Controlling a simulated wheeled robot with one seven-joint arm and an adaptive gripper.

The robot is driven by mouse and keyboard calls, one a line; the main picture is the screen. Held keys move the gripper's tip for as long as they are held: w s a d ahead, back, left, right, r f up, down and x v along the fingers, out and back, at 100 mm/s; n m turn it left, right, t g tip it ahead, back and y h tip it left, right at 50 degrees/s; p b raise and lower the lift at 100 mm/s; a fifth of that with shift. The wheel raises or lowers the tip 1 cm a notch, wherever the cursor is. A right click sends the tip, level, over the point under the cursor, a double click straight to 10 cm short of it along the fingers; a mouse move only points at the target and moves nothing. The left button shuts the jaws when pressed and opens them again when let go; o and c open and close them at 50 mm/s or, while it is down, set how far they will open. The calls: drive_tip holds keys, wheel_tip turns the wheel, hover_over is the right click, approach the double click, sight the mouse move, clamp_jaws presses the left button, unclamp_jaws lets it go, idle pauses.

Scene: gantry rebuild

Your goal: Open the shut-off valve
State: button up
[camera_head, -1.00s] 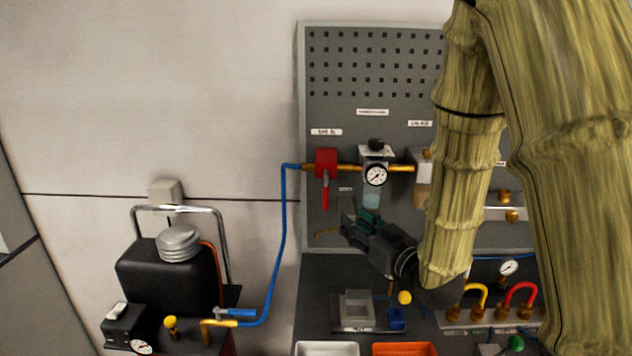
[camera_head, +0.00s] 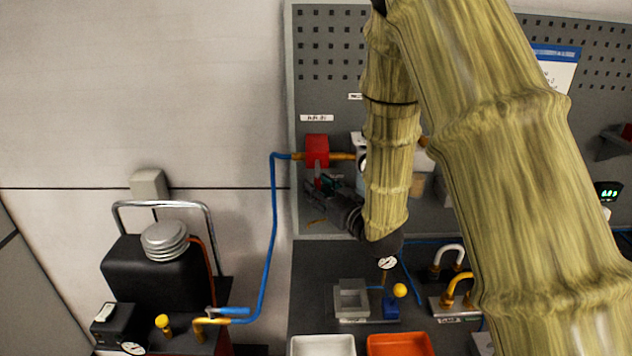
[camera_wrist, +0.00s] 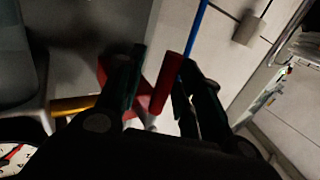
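The shut-off valve is a red block (camera_head: 317,150) on the brass line at the left of the grey panel. Its red handle (camera_head: 318,171) hangs down, and its lower end is partly hidden by my gripper (camera_head: 322,187). In the wrist view, the red handle (camera_wrist: 167,84) shows between the two dark fingers of my gripper (camera_wrist: 160,88), closer to the right one. The fingers are apart. I cannot tell whether either finger touches the handle.
A blue hose (camera_head: 273,230) runs from the valve's left down to the black compressor (camera_head: 150,270). A gauge (camera_wrist: 18,155) sits close to my gripper at lower left in the wrist view. White (camera_head: 322,346) and orange (camera_head: 400,345) bins stand below.

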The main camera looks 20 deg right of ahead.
drive_tip(key=shift+w+a+r, duration=0.1)
drive_tip(key=shift+w+r, duration=0.1)
drive_tip(key=shift+w, duration=0.1)
drive_tip(key=shift+s+a+r, duration=0.1)
drive_tip(key=shift+s+r, duration=0.45)
drive_tip(key=shift+s, duration=0.15)
drive_tip(key=shift+w+f, duration=0.45)
drive_tip(key=shift+w, duration=0.1)
drive_tip(key=shift+w+f, duration=0.1)
drive_tip(key=shift+w, duration=0.1)
drive_tip(key=c, duration=0.3)
drive_tip(key=shift+s, duration=0.1)
drive_tip(key=c, duration=0.3)
drive_tip(key=shift+s+r, duration=0.2)
clamp_jaws()
